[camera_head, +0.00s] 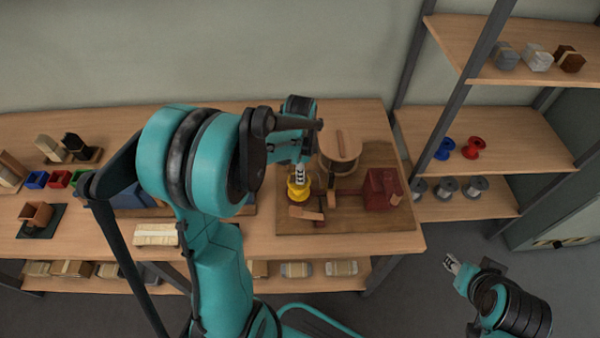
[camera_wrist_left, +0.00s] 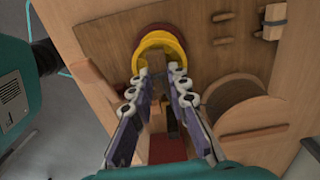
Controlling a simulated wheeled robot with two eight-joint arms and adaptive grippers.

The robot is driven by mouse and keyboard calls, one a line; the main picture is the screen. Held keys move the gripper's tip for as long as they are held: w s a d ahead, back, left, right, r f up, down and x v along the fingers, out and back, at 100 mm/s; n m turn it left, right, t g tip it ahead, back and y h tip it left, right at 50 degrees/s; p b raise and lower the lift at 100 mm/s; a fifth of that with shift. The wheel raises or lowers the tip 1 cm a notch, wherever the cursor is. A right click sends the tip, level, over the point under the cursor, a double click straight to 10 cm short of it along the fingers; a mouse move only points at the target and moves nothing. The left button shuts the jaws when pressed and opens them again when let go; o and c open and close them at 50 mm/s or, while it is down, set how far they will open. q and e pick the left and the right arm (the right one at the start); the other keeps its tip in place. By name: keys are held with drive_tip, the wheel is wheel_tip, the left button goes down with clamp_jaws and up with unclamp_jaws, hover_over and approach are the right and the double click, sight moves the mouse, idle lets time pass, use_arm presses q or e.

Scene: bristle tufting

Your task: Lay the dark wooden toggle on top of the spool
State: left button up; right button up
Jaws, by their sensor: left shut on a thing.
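The yellow spool (camera_head: 298,191) stands on the brown board in the head view. It also shows in the left wrist view (camera_wrist_left: 150,45), just beyond my fingertips. My left gripper (camera_head: 299,171) is right above the spool, pointing down. In the left wrist view my left gripper (camera_wrist_left: 168,74) is shut on a small brown piece (camera_wrist_left: 174,70), which looks like the dark wooden toggle. The piece is largely hidden by the fingers, and whether it touches the spool I cannot tell. My right gripper (camera_head: 452,264) is low at the right, away from the bench; its jaw opening is unclear.
On the board (camera_head: 345,220) stand a round wooden drum (camera_head: 340,148) and a dark red block (camera_head: 382,188), close to the spool. A small wooden piece (camera_head: 306,213) lies in front. A shelf rack at the right holds blue (camera_head: 445,149) and red (camera_head: 473,148) spools.

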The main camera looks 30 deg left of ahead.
use_arm(q)
drive_tip(key=shift+f, duration=0.25)
drive_tip(key=o, duration=0.8)
drive_tip(key=shift+r, duration=0.1)
wheel_tip(320, 180, up, 12)
drive_tip(key=shift+f, duration=0.1)
